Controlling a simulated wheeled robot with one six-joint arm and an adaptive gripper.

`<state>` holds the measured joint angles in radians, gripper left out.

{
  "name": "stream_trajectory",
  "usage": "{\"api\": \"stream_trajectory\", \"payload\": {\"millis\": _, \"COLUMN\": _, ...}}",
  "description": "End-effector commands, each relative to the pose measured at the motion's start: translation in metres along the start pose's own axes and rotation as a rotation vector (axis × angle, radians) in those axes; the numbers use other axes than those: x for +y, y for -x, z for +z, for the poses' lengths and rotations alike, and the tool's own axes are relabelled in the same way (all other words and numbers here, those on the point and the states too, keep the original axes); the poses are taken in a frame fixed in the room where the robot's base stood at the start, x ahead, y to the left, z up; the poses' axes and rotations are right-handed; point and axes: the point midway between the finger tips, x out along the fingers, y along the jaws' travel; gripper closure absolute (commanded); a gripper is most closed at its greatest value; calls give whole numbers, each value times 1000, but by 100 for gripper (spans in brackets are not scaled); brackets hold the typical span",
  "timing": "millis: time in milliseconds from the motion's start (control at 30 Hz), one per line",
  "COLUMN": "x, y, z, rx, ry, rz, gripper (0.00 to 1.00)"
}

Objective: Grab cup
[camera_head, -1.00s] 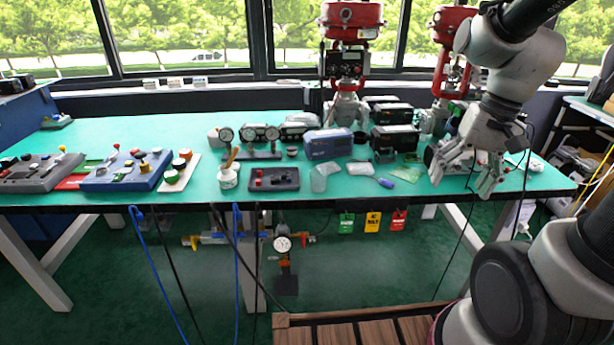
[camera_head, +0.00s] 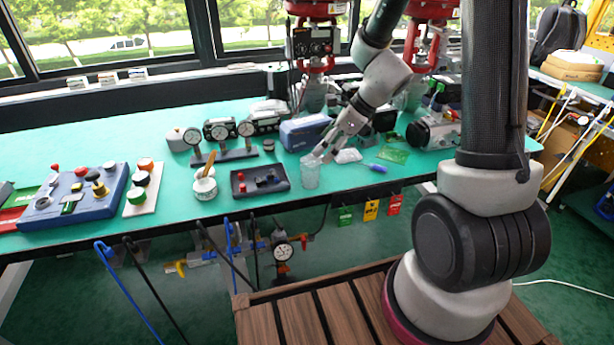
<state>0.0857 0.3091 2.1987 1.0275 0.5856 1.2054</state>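A clear, see-through cup (camera_head: 310,174) stands upright near the front edge of the green table (camera_head: 100,140). My gripper (camera_head: 323,154) is just behind and above the cup's rim, reaching down from the upper right. Its fingertips are small here, and I cannot tell whether they touch the cup or how far apart they are. A white cup-like pot (camera_head: 204,187) with a brush or stick in it stands farther left, away from my gripper.
A dark tray with small parts (camera_head: 259,181) lies just left of the clear cup. A blue box (camera_head: 305,131) stands behind it. A white bag (camera_head: 348,156) and a blue-handled tool (camera_head: 376,168) lie to the right. Gauges (camera_head: 221,146) stand at the back left.

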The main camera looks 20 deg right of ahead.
Motion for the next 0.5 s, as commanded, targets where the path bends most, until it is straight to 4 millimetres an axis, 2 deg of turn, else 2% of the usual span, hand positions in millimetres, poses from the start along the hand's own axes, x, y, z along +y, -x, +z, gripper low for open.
{"api": "stream_trajectory", "payload": {"millis": 500, "x": 4, "y": -69, "z": -5, "rx": 2, "ry": -5, "rz": 4, "gripper": 23}}
